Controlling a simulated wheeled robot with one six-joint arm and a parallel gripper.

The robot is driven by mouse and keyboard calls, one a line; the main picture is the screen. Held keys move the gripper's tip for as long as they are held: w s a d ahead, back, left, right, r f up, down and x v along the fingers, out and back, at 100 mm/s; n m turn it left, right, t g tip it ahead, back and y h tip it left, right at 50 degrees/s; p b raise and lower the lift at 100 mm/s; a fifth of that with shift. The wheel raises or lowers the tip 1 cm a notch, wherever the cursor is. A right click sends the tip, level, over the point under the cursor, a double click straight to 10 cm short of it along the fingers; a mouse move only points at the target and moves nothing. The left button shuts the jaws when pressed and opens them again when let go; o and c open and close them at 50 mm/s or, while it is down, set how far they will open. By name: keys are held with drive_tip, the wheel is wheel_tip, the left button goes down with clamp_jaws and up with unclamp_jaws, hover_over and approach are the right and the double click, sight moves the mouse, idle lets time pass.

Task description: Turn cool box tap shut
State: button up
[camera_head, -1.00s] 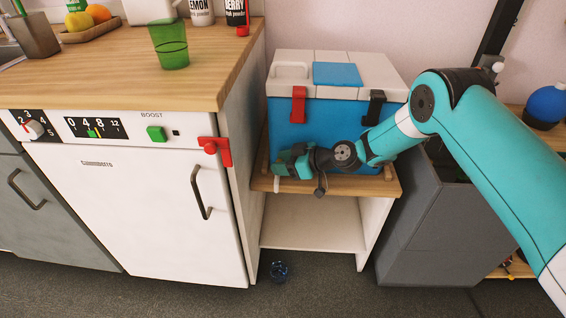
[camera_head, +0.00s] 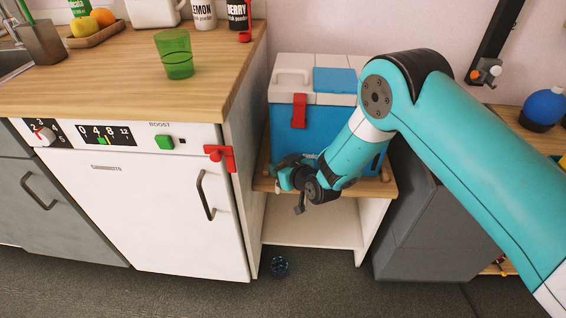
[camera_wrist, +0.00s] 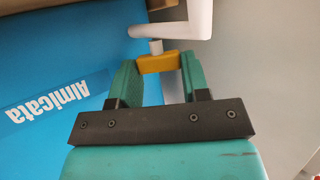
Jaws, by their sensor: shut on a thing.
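The blue cool box (camera_head: 283,129) with its white and blue lid stands on the small wooden shelf unit, and it fills the left of the wrist view (camera_wrist: 40,60). In the wrist view a white tap (camera_wrist: 196,25) stands out at the box's side. Its yellow handle (camera_wrist: 160,63) lies between the green fingers of my gripper (camera_wrist: 158,75), which is shut on it. In the head view my gripper (camera_head: 281,178) is low at the box's front, and the tap is hidden or too small to make out.
The shelf unit's top (camera_head: 262,182) has a narrow free strip before the box. The white appliance (camera_head: 150,210) with a red latch (camera_head: 219,157) stands left. A grey bin (camera_head: 425,220) stands right. A small blue glass object (camera_head: 279,266) lies on the floor.

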drive_tip(key=shift+s+a+f+m+t+h+b, duration=0.1)
drive_tip(key=shift+a+m+t+h+b, duration=0.1)
drive_tip(key=shift+m+t+h, duration=0.25)
drive_tip(key=shift+s+a+m+t+h+b, duration=0.1)
drive_tip(key=shift+m+t+h+b, duration=0.15)
drive_tip(key=shift+m+h, duration=0.3)
drive_tip(key=m+h+b, duration=0.1)
drive_tip(key=m+t+h+b, duration=0.1)
drive_tip(key=h+b, duration=0.1)
drive_tip(key=shift+a+f+m, duration=0.15)
drive_tip(key=shift+f+m, duration=0.05)
drive_tip(key=shift+m, duration=0.1)
drive_tip(key=m+h+b, duration=0.1)
drive_tip(key=b, duration=0.1)
drive_tip(key=m+h+b, duration=0.2)
drive_tip(key=shift+a+r+h, duration=0.1)
drive_tip(key=shift+r+h, duration=0.1)
drive_tip(key=shift+h, duration=0.1)
drive_tip(key=o, duration=0.6)
drive_tip(key=shift+o, duration=0.2)
drive_tip(key=shift+r, duration=0.1)
